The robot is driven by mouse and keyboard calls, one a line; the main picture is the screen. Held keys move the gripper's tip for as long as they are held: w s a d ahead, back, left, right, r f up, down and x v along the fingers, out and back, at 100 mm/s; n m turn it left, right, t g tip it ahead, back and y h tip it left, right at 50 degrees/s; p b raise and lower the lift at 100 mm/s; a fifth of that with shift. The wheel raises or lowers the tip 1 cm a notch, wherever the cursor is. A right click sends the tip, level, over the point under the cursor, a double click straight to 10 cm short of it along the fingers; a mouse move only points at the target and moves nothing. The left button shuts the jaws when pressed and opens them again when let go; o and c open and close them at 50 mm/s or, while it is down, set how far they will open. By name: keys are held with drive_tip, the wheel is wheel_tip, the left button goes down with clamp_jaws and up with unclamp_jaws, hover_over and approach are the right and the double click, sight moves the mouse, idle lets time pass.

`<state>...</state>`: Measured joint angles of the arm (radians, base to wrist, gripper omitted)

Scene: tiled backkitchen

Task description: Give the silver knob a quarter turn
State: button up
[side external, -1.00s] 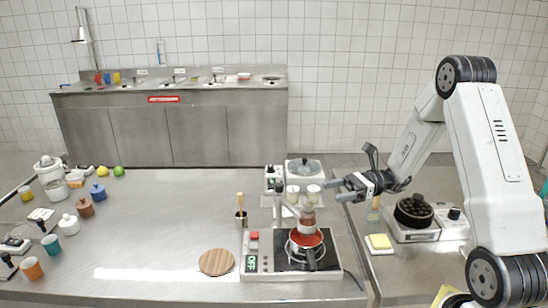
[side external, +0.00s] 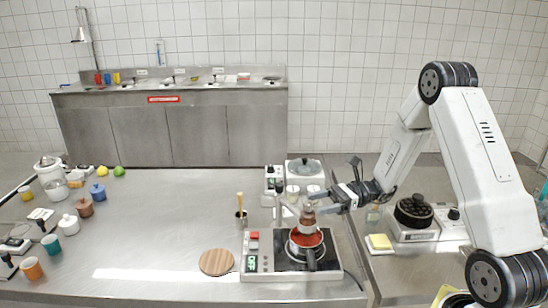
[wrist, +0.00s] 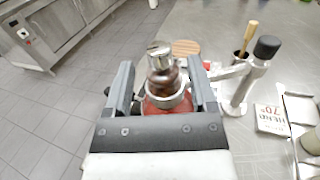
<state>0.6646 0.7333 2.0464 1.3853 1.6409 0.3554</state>
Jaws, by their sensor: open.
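The silver knob (wrist: 159,54) is a short metal cylinder on top of a reddish-brown vessel (wrist: 165,84). A ring holds the vessel. In the side view the vessel (side external: 308,222) stands upright above a red-topped pan on a hot plate, and the knob is too small there to make out well. My gripper (wrist: 160,78) is open, with one finger on each side of the knob and vessel in the wrist view. In the side view my gripper (side external: 322,202) comes in from the right at the vessel's top. I cannot tell whether either finger touches it.
The hot plate (side external: 265,264) has a red button. A stand with a black-capped post (wrist: 267,47) rises close to the right finger. A round wooden board (side external: 216,262) and a cup with a wooden-handled tool (side external: 241,217) are to the left. The counter's middle is clear.

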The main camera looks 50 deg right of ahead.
sight(308, 203)
drive_tip(key=shift+x, duration=1.85)
clamp_jaws()
